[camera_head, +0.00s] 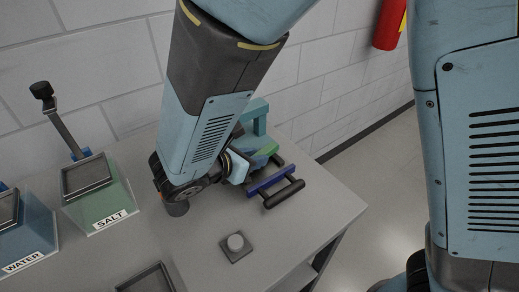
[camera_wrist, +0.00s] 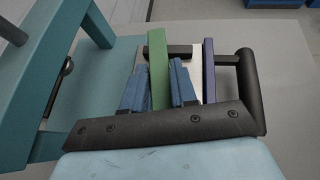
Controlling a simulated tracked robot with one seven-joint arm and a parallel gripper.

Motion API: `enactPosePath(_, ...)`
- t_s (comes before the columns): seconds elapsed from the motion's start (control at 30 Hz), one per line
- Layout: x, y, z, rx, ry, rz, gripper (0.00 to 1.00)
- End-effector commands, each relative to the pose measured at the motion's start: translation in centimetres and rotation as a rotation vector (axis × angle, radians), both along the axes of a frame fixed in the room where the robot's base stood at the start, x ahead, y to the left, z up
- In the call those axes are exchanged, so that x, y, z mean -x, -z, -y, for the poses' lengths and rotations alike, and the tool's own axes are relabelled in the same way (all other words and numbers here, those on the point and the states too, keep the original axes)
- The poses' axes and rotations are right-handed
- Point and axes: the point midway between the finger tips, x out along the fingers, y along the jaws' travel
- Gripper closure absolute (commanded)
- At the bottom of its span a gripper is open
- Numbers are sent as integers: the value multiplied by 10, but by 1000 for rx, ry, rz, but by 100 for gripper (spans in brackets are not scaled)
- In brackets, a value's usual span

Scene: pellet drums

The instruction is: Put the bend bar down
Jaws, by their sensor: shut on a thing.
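My gripper (camera_wrist: 160,66) has its two blue fingers shut on a green bar (camera_wrist: 158,48), which I take as part of the bend bar. My arm hides most of the gripper in the head view. I cannot tell whether the bar touches the table.
A teal frame (camera_wrist: 110,62) stands close to the left of the gripper in the wrist view. The grey table (camera_head: 305,228) carries a button on a plate (camera_head: 236,246), a green SALT box (camera_head: 107,212), a WATER box (camera_head: 32,235) and a dark tray (camera_head: 143,280). Its right edge is near.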

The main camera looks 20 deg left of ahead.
Motion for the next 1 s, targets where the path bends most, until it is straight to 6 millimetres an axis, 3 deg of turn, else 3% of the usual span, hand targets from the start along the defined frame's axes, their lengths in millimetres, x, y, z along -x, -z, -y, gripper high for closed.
enactPosePath(0.1,0,3,0,1,0,-1,100)
enactPosePath(0.13,0,3,0,1,0,0,70)
enactPosePath(0.37,0,3,0,1,0,0,48)
enactPosePath(0.83,1,3,0,0,-2,0,47)
enactPosePath(1.0,21,-10,-12,-2,-3,-1,47)
